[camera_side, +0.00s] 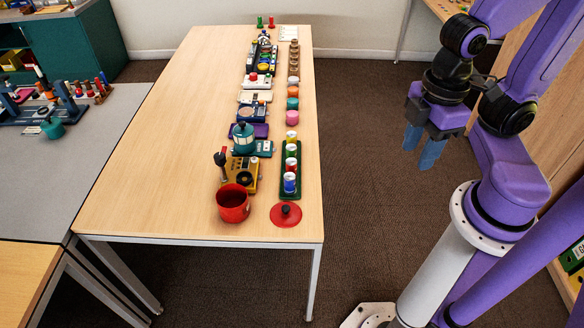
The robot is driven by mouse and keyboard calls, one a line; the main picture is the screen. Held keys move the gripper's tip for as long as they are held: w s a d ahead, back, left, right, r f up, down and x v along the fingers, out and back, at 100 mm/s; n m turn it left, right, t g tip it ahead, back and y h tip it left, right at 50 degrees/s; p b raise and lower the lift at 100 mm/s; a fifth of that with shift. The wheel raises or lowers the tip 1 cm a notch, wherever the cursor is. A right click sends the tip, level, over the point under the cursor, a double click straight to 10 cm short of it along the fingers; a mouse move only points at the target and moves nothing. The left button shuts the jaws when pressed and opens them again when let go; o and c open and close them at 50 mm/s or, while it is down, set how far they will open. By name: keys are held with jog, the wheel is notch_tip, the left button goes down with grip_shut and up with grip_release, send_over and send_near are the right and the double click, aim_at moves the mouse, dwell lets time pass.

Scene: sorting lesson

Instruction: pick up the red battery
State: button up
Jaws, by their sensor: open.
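A long green holder (282,191) lies along the right edge of the wooden table. Several small upright cylinders that look like batteries stand in it in a row. The red battery (291,165) has a pale top and stands between the blue battery (289,184) in front and a green one (291,150) behind. A yellow one (291,136) is at the far end. My gripper (417,158) is open and empty, off the table to the right, with its blue fingers pointing down. It is well apart from the red battery.
A red pot (233,204) and a red lid (286,214) are at the table's near end. A yellow device (242,174) and a teal kettle-like thing (243,138) stand left of the holder. Pink, teal and orange pieces continue the row behind. The table's left side is clear.

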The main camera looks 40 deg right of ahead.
jog(key=o, duration=0.4)
jog(key=n, duration=0.8)
send_over(291, 161)
notch_tip(291, 161, down, 13)
notch_tip(291, 161, down, 12)
jog(key=shift+a+r, duration=0.1)
jog(key=shift+r, duration=0.1)
jog(key=shift+f, duration=2.6)
